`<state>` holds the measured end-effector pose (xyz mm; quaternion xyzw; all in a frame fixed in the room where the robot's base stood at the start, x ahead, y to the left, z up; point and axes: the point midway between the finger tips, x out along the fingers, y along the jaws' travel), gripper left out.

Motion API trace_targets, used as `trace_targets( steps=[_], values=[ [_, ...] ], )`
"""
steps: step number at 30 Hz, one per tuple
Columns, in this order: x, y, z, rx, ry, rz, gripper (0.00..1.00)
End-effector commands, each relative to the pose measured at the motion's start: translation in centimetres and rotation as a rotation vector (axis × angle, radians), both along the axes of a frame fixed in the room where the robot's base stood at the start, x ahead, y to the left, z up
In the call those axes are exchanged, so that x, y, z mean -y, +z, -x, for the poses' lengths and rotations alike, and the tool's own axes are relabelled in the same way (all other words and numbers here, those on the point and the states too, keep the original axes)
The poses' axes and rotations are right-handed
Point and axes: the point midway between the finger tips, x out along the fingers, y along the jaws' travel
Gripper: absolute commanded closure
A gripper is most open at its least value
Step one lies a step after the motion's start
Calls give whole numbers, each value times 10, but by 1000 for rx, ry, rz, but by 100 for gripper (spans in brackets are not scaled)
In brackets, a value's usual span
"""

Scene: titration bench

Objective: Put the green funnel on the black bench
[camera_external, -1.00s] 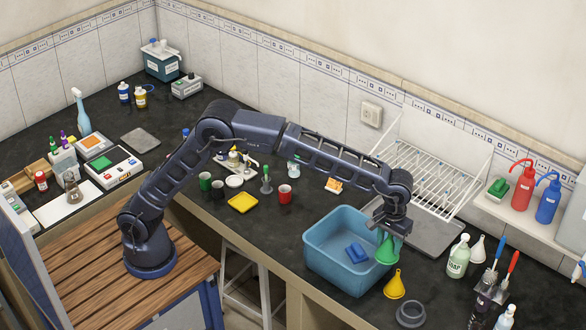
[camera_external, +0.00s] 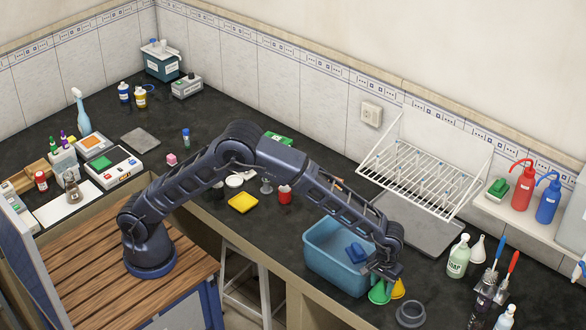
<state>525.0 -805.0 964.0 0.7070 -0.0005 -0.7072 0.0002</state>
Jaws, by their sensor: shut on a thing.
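The green funnel (camera_external: 379,293) is under my gripper (camera_external: 382,278), which is shut on it. The funnel is wide end down, at the right front side of the blue basin, just left of the yellow funnel (camera_external: 399,288). It is over or on the black bench (camera_external: 345,306); I cannot tell whether its rim touches the surface. My gripper hides the funnel's upper part, and the fingertips are hard to make out.
The blue basin (camera_external: 322,262) holds a blue sponge (camera_external: 355,252). A dark grey ring (camera_external: 410,313) lies in front right. A soap bottle (camera_external: 458,257) and a white funnel (camera_external: 478,249) stand to the right. A drying rack (camera_external: 415,180) is behind.

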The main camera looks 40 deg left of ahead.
Motion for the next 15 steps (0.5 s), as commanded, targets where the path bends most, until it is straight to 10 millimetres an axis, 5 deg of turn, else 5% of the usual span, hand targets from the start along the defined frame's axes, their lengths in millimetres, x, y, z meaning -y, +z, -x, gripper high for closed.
trace_targets(
  steps=[15],
  values=[
    [0, -49, 0, -1, 0, -1, 76]
  ],
)
